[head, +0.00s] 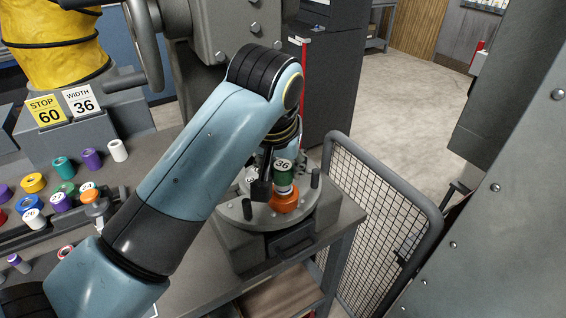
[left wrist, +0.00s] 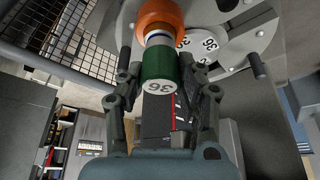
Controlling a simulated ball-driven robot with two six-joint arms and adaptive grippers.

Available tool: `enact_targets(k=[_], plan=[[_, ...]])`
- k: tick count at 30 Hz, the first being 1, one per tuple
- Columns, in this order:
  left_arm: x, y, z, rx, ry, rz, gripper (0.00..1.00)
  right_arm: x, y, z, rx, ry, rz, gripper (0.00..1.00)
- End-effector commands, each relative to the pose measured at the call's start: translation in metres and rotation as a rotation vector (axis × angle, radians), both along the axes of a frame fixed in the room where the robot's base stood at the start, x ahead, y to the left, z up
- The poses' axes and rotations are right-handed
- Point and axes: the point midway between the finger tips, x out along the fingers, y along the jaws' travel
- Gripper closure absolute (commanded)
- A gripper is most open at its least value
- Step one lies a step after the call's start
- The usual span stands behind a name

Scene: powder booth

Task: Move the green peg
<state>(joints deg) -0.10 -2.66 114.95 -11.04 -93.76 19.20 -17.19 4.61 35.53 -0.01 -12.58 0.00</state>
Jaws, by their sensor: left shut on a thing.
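The green peg (head: 284,181) has a white end marked 36. It stands about upright over the round grey fixture (head: 240,211) on the bench. My left gripper (head: 272,183) is shut on it; the left wrist view shows the peg (left wrist: 158,64) between the fingers (left wrist: 160,80). An orange collar (head: 285,201) sits directly below the peg, and a pale band shows between them in the left wrist view. I cannot tell whether the peg is seated in the collar. A white disc marked 36 (left wrist: 211,43) lies on the fixture beside the collar. My right gripper is not in view.
Several coloured pegs and rings stand in a rack (head: 40,232) at the left. Signs read STOP 60 (head: 46,110) and WIDTH 36 (head: 81,101). Dark posts (head: 315,179) rise from the fixture. A mesh guard (head: 375,200) stands to the right.

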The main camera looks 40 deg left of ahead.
Motion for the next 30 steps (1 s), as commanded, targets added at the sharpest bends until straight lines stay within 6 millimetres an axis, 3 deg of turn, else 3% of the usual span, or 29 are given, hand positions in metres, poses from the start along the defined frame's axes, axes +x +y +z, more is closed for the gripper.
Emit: enact_targets(k=[6, 7, 13, 23, 30], plan=[[0.0, 0.0, -0.004, 0.0, -0.001, 0.0, 1.0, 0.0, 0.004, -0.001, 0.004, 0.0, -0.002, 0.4], [0.0, 0.0, -0.004, 0.0, -0.001, 0.0, 0.64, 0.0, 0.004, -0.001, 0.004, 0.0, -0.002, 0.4], [0.0, 0.0, -0.004, 0.0, -0.001, 0.0, 0.38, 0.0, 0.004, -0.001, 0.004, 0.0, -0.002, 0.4], [-0.001, -0.001, 0.0, -0.001, -0.001, 0.001, 0.38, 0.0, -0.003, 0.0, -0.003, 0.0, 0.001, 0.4], [-0.014, -0.007, 0.037, -0.003, -0.005, 0.0, 0.38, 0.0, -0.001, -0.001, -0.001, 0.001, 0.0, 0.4]])
